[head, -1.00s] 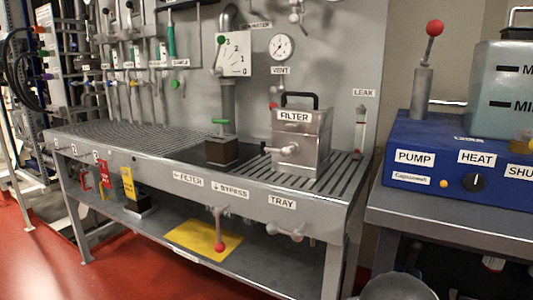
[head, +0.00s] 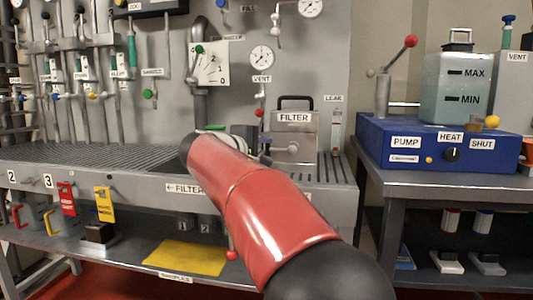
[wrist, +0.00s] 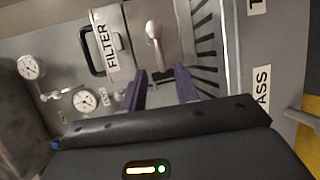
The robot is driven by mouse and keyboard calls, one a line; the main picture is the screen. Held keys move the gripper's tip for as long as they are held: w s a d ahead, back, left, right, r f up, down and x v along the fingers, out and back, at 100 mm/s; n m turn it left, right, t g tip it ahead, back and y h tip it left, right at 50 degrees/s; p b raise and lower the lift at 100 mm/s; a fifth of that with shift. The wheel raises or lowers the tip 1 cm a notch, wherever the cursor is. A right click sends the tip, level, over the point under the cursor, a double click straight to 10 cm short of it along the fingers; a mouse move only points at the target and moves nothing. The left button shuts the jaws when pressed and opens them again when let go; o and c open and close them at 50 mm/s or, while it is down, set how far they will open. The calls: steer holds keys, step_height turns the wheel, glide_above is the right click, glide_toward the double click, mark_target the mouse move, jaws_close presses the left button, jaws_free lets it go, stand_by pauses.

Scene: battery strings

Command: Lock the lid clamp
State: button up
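The grey metal filter box (head: 294,140), labelled FILTER and with a black handle on its lid, stands on the slatted tray of the bench. In the wrist view its FILTER label (wrist: 106,47) reads sideways. A pale grey clamp lever (wrist: 154,35) with a rounded end sits on the box's front face. My gripper (wrist: 160,70) has two purple fingers, apart with nothing between them. They point at the box front, and the lever lies just past their tips; contact cannot be told. In the head view my red arm hides the gripper and most of the lever.
The bench front edge (head: 135,183) carries labels. Gauges (head: 262,57) and valves line the back wall. A blue pump unit (head: 440,140) stands on a separate table at right. A yellow mat (head: 187,258) lies on the lower shelf. The ribbed bench top at left is clear.

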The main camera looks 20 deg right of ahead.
mark_target(275, 150)
steer(key=x, duration=0.6)
steer(key=shift+d+f, duration=0.1)
steer(key=shift+d, duration=0.05)
steer(key=shift+c, duration=0.3)
jaws_close()
